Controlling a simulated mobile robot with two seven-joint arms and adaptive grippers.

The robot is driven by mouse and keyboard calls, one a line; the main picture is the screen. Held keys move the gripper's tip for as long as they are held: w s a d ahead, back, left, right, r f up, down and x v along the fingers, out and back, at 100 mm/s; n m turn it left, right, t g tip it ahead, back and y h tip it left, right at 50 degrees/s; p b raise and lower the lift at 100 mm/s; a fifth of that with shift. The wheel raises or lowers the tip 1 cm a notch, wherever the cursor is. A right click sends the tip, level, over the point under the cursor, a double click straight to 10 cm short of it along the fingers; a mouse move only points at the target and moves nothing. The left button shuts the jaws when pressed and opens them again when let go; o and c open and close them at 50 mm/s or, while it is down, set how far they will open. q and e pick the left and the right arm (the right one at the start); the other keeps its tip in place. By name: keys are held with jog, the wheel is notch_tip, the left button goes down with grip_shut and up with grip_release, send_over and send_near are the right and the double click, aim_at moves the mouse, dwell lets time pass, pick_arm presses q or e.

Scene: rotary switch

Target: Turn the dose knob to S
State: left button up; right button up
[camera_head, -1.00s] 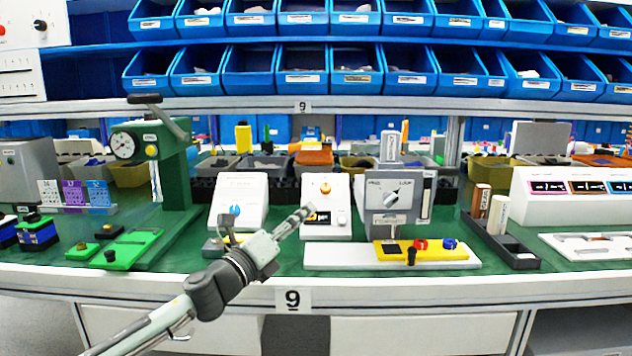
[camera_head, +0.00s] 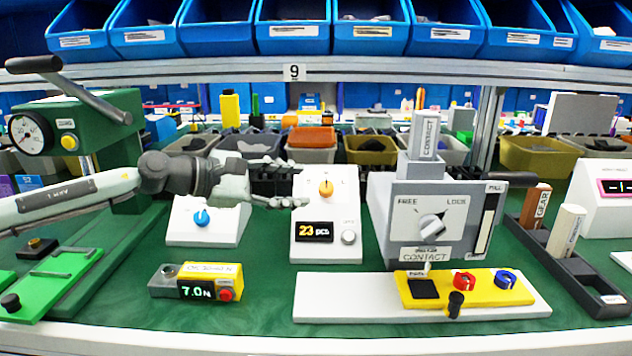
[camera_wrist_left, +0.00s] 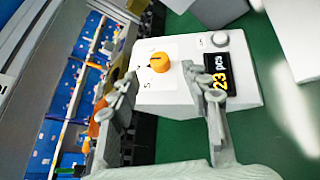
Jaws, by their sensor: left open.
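The orange dose knob (camera_head: 326,188) sits on the sloping face of a white box (camera_head: 313,255) with a yellow "23 pcs" display (camera_head: 314,232). The knob also shows in the left wrist view (camera_wrist_left: 159,63), where a letter S is printed beside it. Its dark mark seems to face the box's upper edge, between S and the opposite side. My left gripper (camera_head: 284,182) is open, just left of the knob in the head view. In the left wrist view its fingers (camera_wrist_left: 158,75) spread to either side of the knob's near side, and I see no contact. My right gripper is out of view.
A grey round button (camera_head: 348,237) is on the same box. A white box with a blue knob (camera_head: 202,217) stands left, below my arm. A grey FREE/LOCK unit (camera_head: 420,215) stands close on the right. A small 7.0 N meter (camera_head: 196,284) lies in front.

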aim_at(324, 187)
pick_arm(q)
jog(key=x, duration=0.5)
jog(key=shift+w+d, duration=0.15)
jog(key=shift+d, duration=0.15)
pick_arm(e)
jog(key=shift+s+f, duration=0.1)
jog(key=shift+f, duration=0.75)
pick_arm(q)
jog(key=shift+p, duration=0.35)
grip_shut()
